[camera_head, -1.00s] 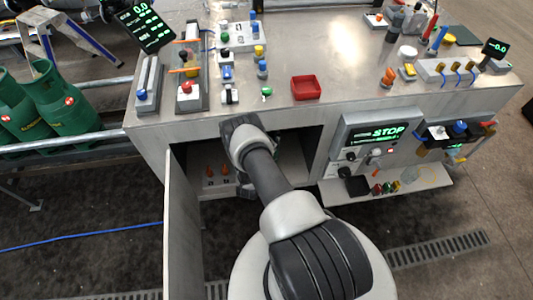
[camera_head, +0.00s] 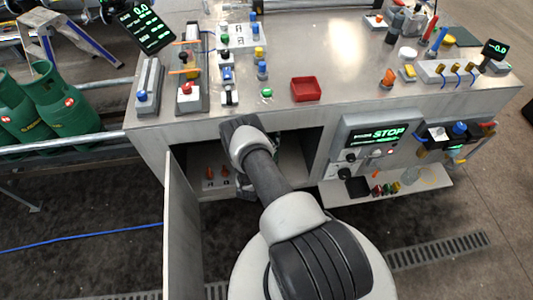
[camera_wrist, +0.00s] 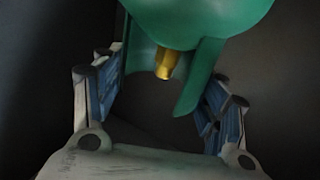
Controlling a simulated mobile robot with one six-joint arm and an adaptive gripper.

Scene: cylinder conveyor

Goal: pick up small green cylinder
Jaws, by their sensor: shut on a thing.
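The small green cylinder (camera_wrist: 187,22) fills the top middle of the wrist view. Its brass valve (camera_wrist: 166,62) points toward the camera, between curved green collar pieces. My gripper (camera_wrist: 167,78) has one blue-padded finger on each side of the collar and is shut on it. In the head view my arm reaches down into the open cabinet under the workbench. My gripper (camera_head: 245,187) is mostly hidden there behind the arm, and I cannot make out the held cylinder.
The cabinet door (camera_head: 182,230) stands open at the left of the arm. The workbench top (camera_head: 345,40) above holds a red tray (camera_head: 305,89) and several devices. Larger green cylinders (camera_head: 62,100) stand far left.

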